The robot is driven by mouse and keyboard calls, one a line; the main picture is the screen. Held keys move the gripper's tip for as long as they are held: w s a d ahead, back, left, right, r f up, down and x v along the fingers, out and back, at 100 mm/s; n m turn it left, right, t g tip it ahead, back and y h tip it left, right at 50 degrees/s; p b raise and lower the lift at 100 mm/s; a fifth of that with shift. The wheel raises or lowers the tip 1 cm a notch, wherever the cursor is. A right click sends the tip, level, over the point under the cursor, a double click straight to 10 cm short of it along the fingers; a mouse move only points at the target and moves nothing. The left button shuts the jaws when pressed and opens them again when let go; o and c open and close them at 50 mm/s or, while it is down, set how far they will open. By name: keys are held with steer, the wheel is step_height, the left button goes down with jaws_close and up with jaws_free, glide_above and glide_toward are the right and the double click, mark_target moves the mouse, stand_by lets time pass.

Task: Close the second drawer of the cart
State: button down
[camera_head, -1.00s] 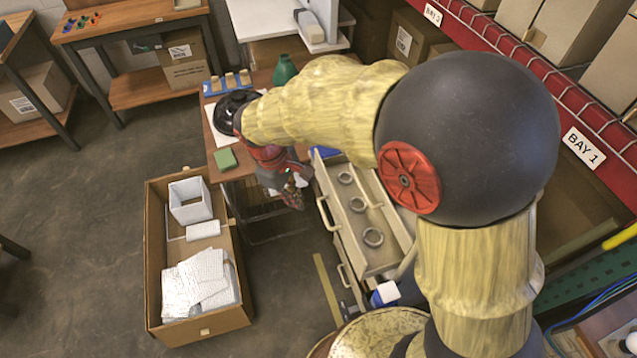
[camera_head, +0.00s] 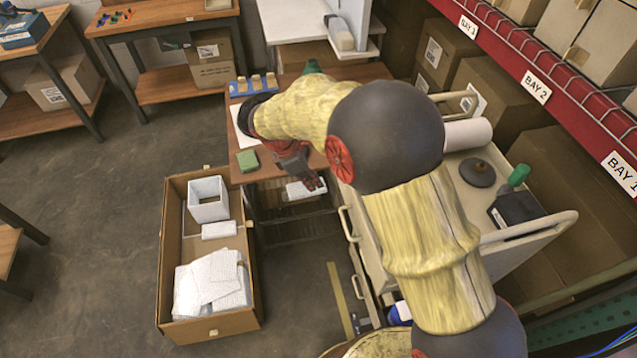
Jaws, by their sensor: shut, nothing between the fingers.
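The cream cart (camera_head: 535,240) stands at the right, its top in view behind my arm. Its left side shows a drawer front with a handle (camera_head: 348,223), and a lower handle (camera_head: 361,286) beneath it. My arm crosses over the drawers and hides the inside, so I cannot tell how far each drawer stands out. My gripper (camera_head: 316,184) is shut and empty, left of the upper handle and apart from it, near the table's front edge.
A wooden table (camera_head: 340,73) with a green block (camera_head: 248,160) stands behind my gripper. An open cardboard box (camera_head: 173,255) with white items is on the floor at left. A red shelf rack (camera_head: 560,75) is behind the cart.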

steer(key=w+d+f+b, duration=0.1)
steer(key=d+f+b, duration=0.2)
steer(key=d+f, duration=0.3)
steer(key=shift+d+f, duration=0.35)
steer(key=shift+f, duration=0.2)
steer(key=shift+w, duration=0.15)
steer(key=d+p, duration=0.1)
steer(key=d, duration=0.2)
steer(key=w+d+p, duration=0.1)
steer(key=d+p, duration=0.1)
steer(key=d, duration=0.1)
steer(key=w+d+p, duration=0.1)
steer(key=d+p, duration=0.1)
steer(key=d, duration=0.2)
steer(key=shift+d+r, duration=0.1)
steer(key=shift+r, duration=0.05)
steer(key=shift+d, duration=0.35)
